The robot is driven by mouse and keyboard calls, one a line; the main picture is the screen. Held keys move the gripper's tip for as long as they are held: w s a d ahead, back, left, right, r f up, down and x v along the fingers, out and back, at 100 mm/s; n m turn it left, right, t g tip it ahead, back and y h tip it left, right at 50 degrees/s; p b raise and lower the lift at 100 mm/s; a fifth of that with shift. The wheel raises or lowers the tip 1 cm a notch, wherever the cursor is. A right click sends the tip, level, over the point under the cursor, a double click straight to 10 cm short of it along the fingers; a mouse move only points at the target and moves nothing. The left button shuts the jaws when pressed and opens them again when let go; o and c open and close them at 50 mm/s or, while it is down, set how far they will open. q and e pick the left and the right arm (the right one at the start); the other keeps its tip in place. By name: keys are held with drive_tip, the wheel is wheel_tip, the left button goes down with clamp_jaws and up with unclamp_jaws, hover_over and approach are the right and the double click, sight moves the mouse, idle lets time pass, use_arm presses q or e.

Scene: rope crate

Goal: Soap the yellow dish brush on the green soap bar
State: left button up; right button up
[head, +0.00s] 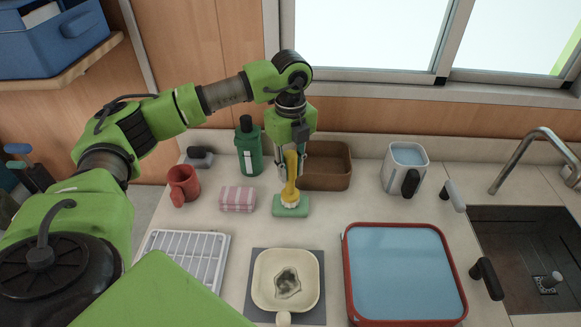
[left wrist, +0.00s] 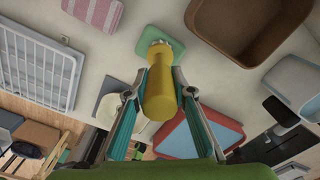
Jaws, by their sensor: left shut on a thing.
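My left gripper (head: 291,160) is shut on the yellow dish brush (head: 291,180), gripping it by its handle. The brush points down, and its pale bristle head is at the green soap bar (head: 303,211), appearing to touch its top. In the left wrist view the gripper (left wrist: 158,92) has the brush's thick yellow handle (left wrist: 160,95) between its fingers. There the bristle end overlaps the edge of the green soap bar (left wrist: 170,36). The soap bar lies flat on the counter. My right gripper is not in view.
A pink striped block (head: 237,199) and red mug (head: 184,185) stand left of the soap. A green bottle (head: 250,150) and brown bin (head: 335,167) stand behind. In front are a white rack (head: 190,258), a cream pan (head: 262,303) and a red-rimmed blue tray (head: 462,290). A sink (head: 520,225) is right.

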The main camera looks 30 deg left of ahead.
sight(291, 154)
use_arm(q)
drive_tip(key=shift+f+b, duration=0.3)
drive_tip(key=shift+f, duration=0.1)
idle(1.1)
drive_tip(key=shift+r+p, duration=2.35)
drive_tip(key=shift+r, duration=1.25)
